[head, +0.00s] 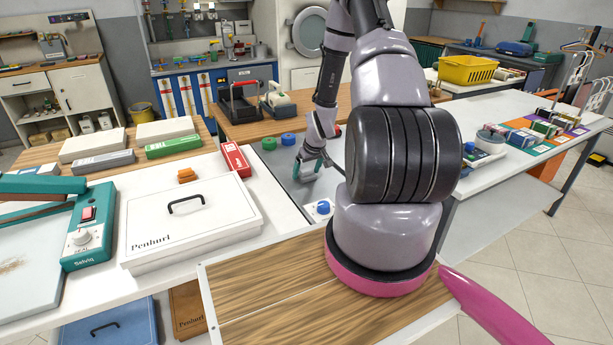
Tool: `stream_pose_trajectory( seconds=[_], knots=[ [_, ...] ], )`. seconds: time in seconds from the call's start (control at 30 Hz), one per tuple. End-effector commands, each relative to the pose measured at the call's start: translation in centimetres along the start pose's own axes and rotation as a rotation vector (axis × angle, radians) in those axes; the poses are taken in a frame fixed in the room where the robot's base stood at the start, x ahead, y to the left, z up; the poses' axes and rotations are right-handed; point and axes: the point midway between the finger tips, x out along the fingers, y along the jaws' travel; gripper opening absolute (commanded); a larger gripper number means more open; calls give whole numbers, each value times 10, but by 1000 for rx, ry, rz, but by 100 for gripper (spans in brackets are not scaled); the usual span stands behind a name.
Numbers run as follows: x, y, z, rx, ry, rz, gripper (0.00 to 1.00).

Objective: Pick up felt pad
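My gripper (312,165) hangs low over the grey panel (290,186) set in the white counter, left of my arm's thick dark joint. Its fingertips show small and teal-edged, close to the panel surface. I cannot tell whether they touch anything or how far apart they are. I cannot pick out the felt pad with certainty; a small pad at the fingertips would be too small to make out, and my arm hides part of the panel.
A green knob (269,144) and a blue knob (288,139) stand behind my gripper, and another blue knob (323,207) stands in front. A red box (236,159) and a white lidded case (189,217) lie to the left. A yellow basket (467,70) stands at the back right.

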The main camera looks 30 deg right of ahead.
Motion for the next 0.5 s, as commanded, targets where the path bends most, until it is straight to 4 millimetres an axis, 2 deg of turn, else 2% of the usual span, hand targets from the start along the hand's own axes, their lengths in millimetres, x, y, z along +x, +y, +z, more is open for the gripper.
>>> stream_pose_trajectory(
  seconds=[0.03,0.1,0.17,0.5],
  knots=[
    [0,0,0,0,0,0,73],
    [0,0,0,0,0,0,46],
    [0,0,0,0,0,0,25],
    [-5,0,-2,-1,1,0,25]
  ],
)
